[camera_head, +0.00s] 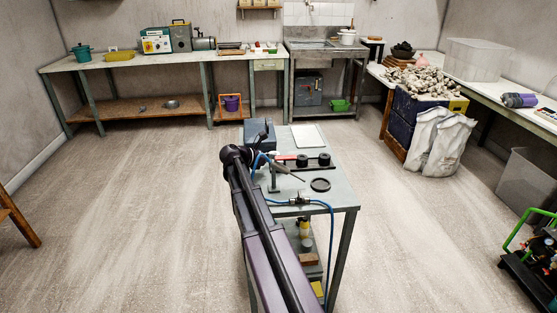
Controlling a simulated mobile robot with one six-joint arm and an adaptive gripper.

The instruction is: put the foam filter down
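No foam filter can be told for sure in the head view. A flat dark round piece (320,184) lies on the grey bench (343,192), and I cannot tell if it is the filter. My arm reaches up from the bottom of the picture to a dark joint at the bench's left edge. My gripper (263,157) seems to be among the small dark parts just right of that joint. Its fingers are too small and overlapped to read, and I cannot tell whether anything is in them.
Two black round pieces (302,160) (323,159) stand on a dark strip on the bench. A pale flat board (308,136) and a grey-blue box (259,132) are behind. A blue hose (331,225) hangs over the front edge. Floor is open on both sides.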

